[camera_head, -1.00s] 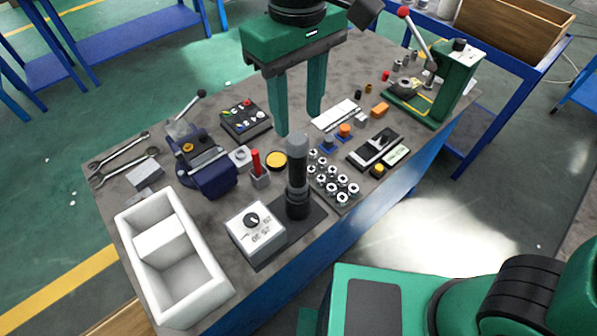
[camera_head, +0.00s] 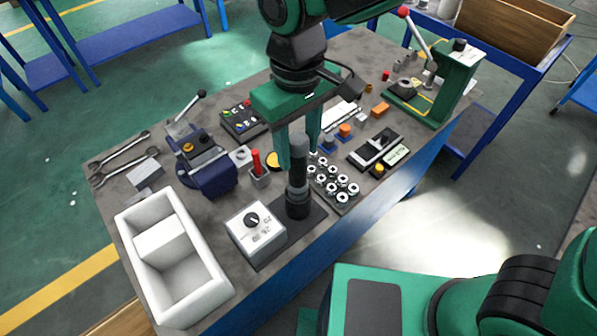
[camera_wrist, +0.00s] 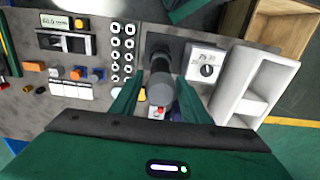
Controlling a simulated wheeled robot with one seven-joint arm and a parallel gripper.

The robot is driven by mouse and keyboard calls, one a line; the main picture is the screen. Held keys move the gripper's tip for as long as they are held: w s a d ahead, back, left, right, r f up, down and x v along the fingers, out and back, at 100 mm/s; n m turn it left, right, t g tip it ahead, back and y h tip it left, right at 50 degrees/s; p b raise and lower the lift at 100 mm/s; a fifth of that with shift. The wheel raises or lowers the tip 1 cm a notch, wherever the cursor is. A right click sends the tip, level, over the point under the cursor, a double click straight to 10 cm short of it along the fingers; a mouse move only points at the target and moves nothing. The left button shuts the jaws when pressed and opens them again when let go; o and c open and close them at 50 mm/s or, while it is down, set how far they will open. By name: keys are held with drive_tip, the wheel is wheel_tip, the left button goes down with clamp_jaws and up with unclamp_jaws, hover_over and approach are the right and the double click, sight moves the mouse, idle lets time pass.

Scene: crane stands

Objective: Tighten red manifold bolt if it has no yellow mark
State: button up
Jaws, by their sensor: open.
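A black panel (camera_head: 245,118) at the back left of the bench bears several small coloured fittings, red among them. It may be the manifold; yellow marks on its red fitting are too small to tell. A black driver-like tool with a grey top (camera_head: 298,178) stands upright on a dark base beside a white dial box (camera_head: 256,229). My gripper (camera_head: 298,158) points down over this tool, open. In the wrist view the tool's grey end (camera_wrist: 160,90) lies between my fingers (camera_wrist: 158,100), with gaps on both sides.
A rack of silver sockets (camera_head: 332,182) is close right. A blue vise (camera_head: 205,165), white bin (camera_head: 172,258) and green press (camera_head: 440,90) also stand on the bench.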

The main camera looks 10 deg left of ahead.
clamp_jaws()
drive_tip(key=shift+r, duration=5.7)
